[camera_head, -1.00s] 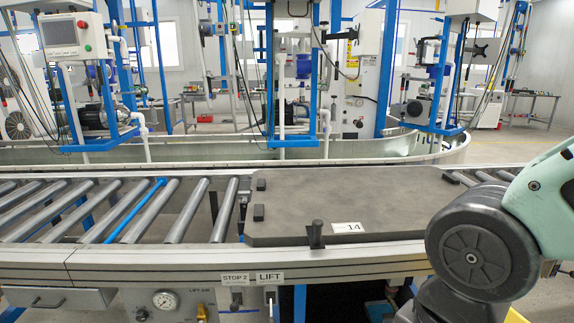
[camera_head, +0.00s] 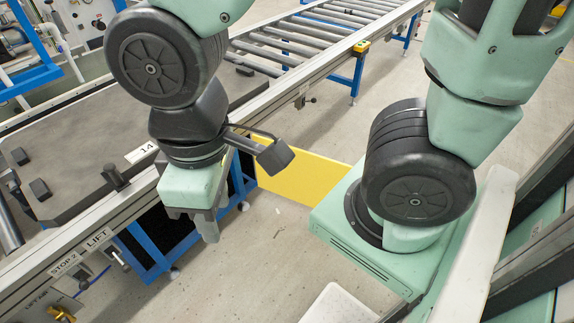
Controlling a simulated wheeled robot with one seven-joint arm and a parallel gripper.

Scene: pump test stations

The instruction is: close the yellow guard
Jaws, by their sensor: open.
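The yellow guard (camera_head: 305,178) is a flat upright panel below the conveyor's edge, standing out over the floor to the right of the conveyor frame. Its right end is hidden behind my arm's base, and part of its left end is behind my wrist. My gripper (camera_head: 207,232) points down in front of the conveyor's side, to the left of the guard and nearer to me. It is open, with nothing seen in it, and shows apart from the guard.
The conveyor's side rail (camera_head: 135,205) runs diagonally close by my gripper. A grey pallet (camera_head: 80,130) marked 14 lies on it. A blue leg frame (camera_head: 150,262) stands below. Bare floor (camera_head: 265,240) lies between conveyor and my body.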

